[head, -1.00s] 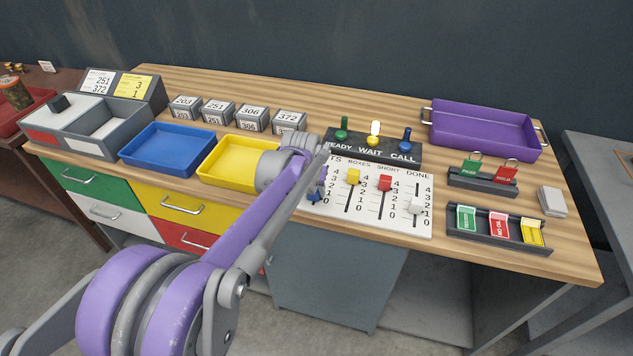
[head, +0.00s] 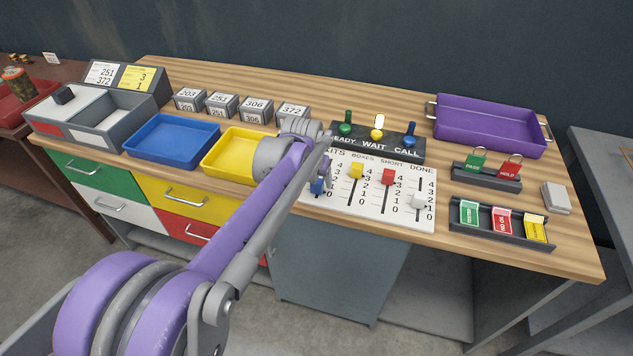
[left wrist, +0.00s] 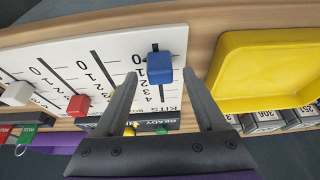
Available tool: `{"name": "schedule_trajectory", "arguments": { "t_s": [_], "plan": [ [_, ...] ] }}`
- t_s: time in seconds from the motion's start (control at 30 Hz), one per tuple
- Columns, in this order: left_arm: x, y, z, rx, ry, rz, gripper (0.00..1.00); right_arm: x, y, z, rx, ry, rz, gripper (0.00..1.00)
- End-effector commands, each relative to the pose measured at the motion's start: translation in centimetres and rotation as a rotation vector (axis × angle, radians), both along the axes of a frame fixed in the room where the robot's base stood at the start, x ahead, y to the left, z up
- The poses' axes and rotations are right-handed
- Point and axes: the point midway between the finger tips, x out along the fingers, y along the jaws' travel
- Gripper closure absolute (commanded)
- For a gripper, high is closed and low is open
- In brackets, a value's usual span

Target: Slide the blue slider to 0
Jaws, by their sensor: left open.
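The blue slider (head: 317,187) is the leftmost knob on the white slider board (head: 400,217), near the low-number end of its scale. In the left wrist view the blue slider (left wrist: 160,68) sits by the 0 and 1 marks; its exact reading is hard to tell. My left gripper (left wrist: 158,78) is open, its two fingers reaching toward either side of the blue knob with gaps on both sides. In the head view my left gripper (head: 323,170) hangs over the board's left end and partly hides that column. My right gripper is not in view.
Yellow (head: 356,170), red (head: 388,177) and white (head: 419,201) sliders stand to the right. A dark switch panel (head: 375,144) lies behind the board. A yellow tray (head: 225,165) is close on the left. The bench's front edge is just before the board.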

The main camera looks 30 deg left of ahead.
Motion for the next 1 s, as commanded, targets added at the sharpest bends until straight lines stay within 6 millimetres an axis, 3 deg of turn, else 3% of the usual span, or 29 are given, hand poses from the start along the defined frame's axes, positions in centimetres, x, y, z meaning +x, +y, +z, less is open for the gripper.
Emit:
{"name": "schedule_trajectory", "arguments": {
  "t_s": [0.2, 0.4, 1.0],
  "plan": [
    [-1.8, -0.4, 4.4, -0.001, 0.001, 0.001, 0.28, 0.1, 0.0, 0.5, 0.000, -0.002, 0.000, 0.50],
    [-2.7, -0.6, 6.8, -0.001, 0.001, 0.001, 0.28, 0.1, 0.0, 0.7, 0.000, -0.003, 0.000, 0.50],
    [-3.0, -0.7, 7.3, 0.000, 0.001, 0.000, 0.28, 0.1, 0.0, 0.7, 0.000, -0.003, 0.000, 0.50]
  ]
}}
